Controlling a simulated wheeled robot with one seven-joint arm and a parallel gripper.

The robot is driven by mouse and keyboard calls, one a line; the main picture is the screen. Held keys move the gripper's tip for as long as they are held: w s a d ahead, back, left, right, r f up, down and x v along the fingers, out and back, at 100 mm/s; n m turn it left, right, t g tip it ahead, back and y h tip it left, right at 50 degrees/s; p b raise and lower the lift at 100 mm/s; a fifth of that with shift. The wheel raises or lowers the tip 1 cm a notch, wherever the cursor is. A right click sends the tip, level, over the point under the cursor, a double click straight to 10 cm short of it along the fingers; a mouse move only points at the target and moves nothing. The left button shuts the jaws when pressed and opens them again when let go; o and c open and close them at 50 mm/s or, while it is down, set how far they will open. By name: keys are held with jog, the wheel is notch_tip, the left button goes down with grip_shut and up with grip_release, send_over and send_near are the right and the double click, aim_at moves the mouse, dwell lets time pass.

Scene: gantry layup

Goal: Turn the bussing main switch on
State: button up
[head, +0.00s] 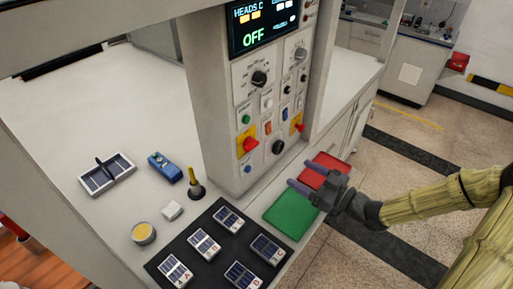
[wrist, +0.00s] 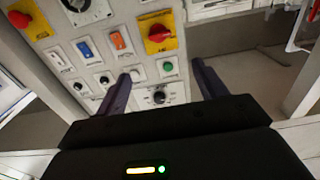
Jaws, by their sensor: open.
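The control panel (head: 240,85) stands upright on the bench, and its display (head: 262,24) reads OFF. Two red rotary switches on yellow plates show: the left one (head: 249,143) and the right one (head: 297,122). In the wrist view they appear as a left red switch (wrist: 20,19) and a right red switch (wrist: 158,34). Their labels are too small to read, so I cannot tell which is the bussing main switch. My gripper (head: 297,173) is open and empty in front of the panel's lower right, apart from both switches. Its fingers also show in the wrist view (wrist: 161,70).
Around the switches are several black knobs, coloured buttons and rockers. A green mat (head: 291,215) and a red mat (head: 330,165) lie beneath my gripper. A black mat (head: 214,260) with several panel pieces, a blue tool (head: 164,167) and a tray (head: 107,177) lie to the left.

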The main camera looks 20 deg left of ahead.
aim_at(254, 147)
jog(key=p+x, duration=0.6)
jog(key=x, duration=1)
jog(key=shift+a+r, duration=0.1)
jog(key=shift+r, duration=0.05)
jog(key=shift+w+a+p, duration=0.3)
jog(key=shift+a+p, duration=0.05)
jog(key=shift+a, duration=0.2)
jog(key=c, duration=1)
